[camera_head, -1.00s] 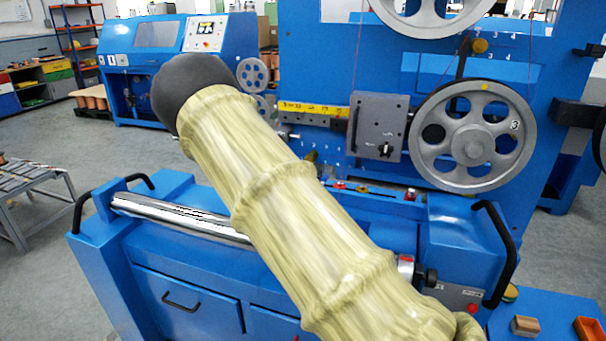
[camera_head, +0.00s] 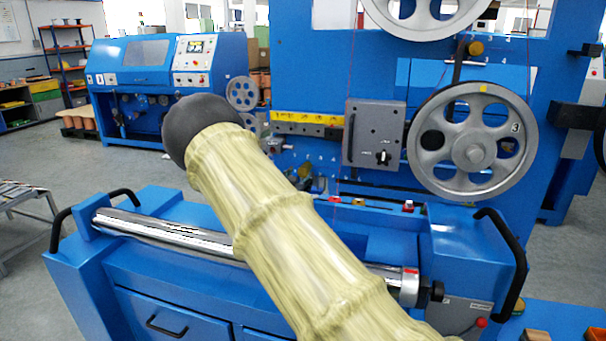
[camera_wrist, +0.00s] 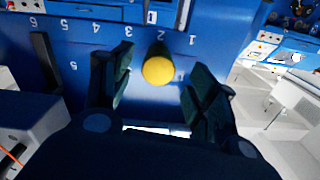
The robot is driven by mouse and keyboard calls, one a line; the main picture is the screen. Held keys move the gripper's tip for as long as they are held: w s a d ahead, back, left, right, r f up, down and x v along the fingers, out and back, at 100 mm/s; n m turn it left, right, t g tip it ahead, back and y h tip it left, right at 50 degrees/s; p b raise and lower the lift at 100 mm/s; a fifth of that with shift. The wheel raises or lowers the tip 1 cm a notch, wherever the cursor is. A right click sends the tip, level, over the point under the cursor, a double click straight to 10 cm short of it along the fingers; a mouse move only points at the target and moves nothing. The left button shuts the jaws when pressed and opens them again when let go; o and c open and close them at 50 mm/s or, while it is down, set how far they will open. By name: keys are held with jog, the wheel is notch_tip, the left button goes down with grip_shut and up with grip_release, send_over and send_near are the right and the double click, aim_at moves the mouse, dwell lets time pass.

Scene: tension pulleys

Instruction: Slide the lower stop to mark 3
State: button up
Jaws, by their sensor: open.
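In the wrist view a round yellow knob (camera_wrist: 158,68), which looks like the lower stop, stands out from a blue panel (camera_wrist: 110,12). My gripper (camera_wrist: 160,82) is open, with one dark finger on each side of the knob and gaps visible. In the head view the gripper and this knob cannot be made out; my pale arm covers the middle.
The head view shows another yellow knob (camera_head: 475,48) high on the blue machine, a spoked wheel (camera_head: 474,150) below it and a grey box (camera_head: 374,134). A chrome roller (camera_head: 170,232) lies in front. In the wrist view a dark upright bar (camera_wrist: 45,65) stands left of my fingers.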

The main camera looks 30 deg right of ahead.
aim_at(302, 174)
jog(key=shift+x, duration=2.1)
jog(key=shift+s, duration=0.1)
grip_shut()
jog(key=s+d, duration=0.1)
jog(key=s, duration=0.1)
jog(key=s+d, duration=0.1)
jog(key=d, duration=0.1)
jog(key=shift+s+d, duration=0.15)
jog(key=shift+s, duration=0.25)
grip_release()
